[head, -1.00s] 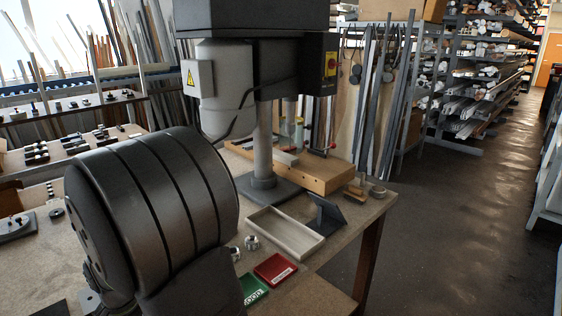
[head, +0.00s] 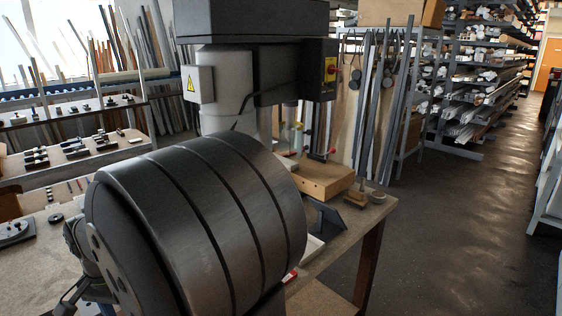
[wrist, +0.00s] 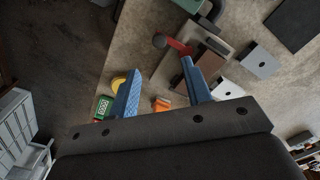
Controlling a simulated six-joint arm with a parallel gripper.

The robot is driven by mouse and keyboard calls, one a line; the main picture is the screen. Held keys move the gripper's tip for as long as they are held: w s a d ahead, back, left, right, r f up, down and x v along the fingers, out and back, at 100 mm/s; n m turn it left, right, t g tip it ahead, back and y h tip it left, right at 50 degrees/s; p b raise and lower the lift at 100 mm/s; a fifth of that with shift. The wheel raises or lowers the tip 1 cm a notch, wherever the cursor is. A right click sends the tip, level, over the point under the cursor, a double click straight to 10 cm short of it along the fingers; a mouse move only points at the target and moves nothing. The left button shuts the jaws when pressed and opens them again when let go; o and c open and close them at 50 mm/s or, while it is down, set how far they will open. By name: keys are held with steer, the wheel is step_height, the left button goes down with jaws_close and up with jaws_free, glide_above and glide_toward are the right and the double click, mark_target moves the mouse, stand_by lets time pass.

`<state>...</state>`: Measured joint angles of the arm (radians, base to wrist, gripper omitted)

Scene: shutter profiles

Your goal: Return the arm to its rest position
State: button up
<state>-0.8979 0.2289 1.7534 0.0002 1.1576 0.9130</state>
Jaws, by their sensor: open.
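My gripper (wrist: 158,70) shows in the wrist view with its two blue-padded fingers spread apart. Nothing is held between them, and the bench top lies below. In the head view, a large dark rounded link of my arm fills the lower middle. The gripper's fingers cannot be made out clearly there.
The drill press (head: 250,60) stands behind my arm, close to it in the picture. A red tray (head: 290,276) and a pale tray (head: 313,248) are mostly hidden. The wrist view shows a green tray (wrist: 103,107), an orange object (wrist: 162,104) and grey plates (wrist: 258,60).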

step_height(320, 180, up, 7)
step_height(320, 180, down, 17)
steer(key=shift+f, duration=0.15)
steer(key=shift+w+d+r+n, duration=0.15)
steer(key=shift+w+r+n, duration=0.05)
steer(key=shift+n, duration=0.2)
steer(key=shift+w+d+n, duration=0.35)
steer(key=shift+w+n, duration=0.05)
steer(key=shift+n, duration=0.5)
